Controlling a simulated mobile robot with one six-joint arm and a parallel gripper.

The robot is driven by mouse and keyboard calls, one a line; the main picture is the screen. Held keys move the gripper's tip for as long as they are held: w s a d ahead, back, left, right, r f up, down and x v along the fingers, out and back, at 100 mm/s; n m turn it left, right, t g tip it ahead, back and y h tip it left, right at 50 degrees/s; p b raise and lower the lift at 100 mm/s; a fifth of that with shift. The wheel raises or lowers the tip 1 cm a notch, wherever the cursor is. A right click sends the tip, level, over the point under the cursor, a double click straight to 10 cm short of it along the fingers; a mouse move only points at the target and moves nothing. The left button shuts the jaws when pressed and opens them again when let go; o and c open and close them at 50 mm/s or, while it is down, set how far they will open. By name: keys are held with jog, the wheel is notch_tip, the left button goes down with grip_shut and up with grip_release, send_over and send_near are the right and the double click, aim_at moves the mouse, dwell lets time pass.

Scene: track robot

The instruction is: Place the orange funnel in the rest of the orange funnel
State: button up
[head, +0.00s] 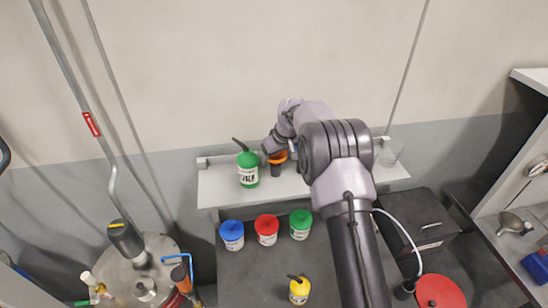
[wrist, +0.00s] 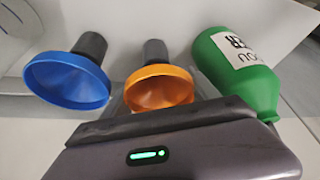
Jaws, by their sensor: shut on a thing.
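The orange funnel (head: 278,157) is at my gripper (head: 275,149) above the shelf, beside the green bottle. My gripper is shut on the orange funnel; its fingertips are hard to make out. A dark cylindrical rest (head: 276,171) is directly below the funnel. In the wrist view, the orange funnel (wrist: 160,92) has its wide mouth toward me, and the dark rest (wrist: 155,52) is at its narrow end. The funnel looks in line with the rest; the spout is hidden, so I cannot tell how deep it sits. My gripper's body covers the bottom of that view.
A green bottle (head: 248,168) stands close left on the shelf (head: 215,188). A blue funnel (wrist: 68,82) with its own dark rest is near the orange one. Below are blue (head: 232,235), red (head: 266,230) and green (head: 300,224) containers and a yellow bottle (head: 299,290).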

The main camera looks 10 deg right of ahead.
jog(key=shift+f, duration=0.35)
jog(key=o, duration=1.5)
jog(key=shift+a, duration=0.1)
jog(key=shift+o, duration=0.2)
